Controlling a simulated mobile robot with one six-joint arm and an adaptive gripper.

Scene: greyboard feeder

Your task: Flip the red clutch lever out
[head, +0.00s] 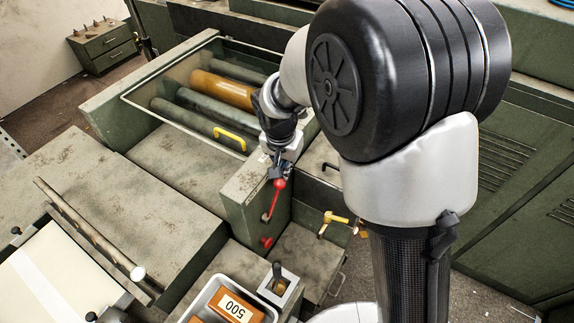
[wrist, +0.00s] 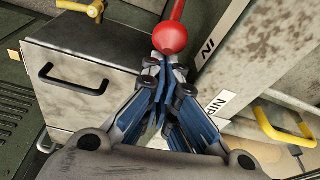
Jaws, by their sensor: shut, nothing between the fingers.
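The red clutch lever has a round red ball end (head: 280,184) and a red rod running down to a pivot on the side of the grey-green housing (head: 243,190). In the wrist view the ball (wrist: 170,38) is just beyond my fingertips, with the rod going up out of the picture. My gripper (head: 277,172) is shut and empty, right above the ball. In the wrist view my gripper's closed fingertips (wrist: 164,64) are at the ball's near edge; I cannot tell whether they touch it.
A second red knob (head: 266,242) sits lower on the housing. A yellow valve handle (head: 335,218) is to the right. A yellow handle (head: 230,138) lies on the roller cover. A tray (head: 212,296) with orange blocks stands at the front.

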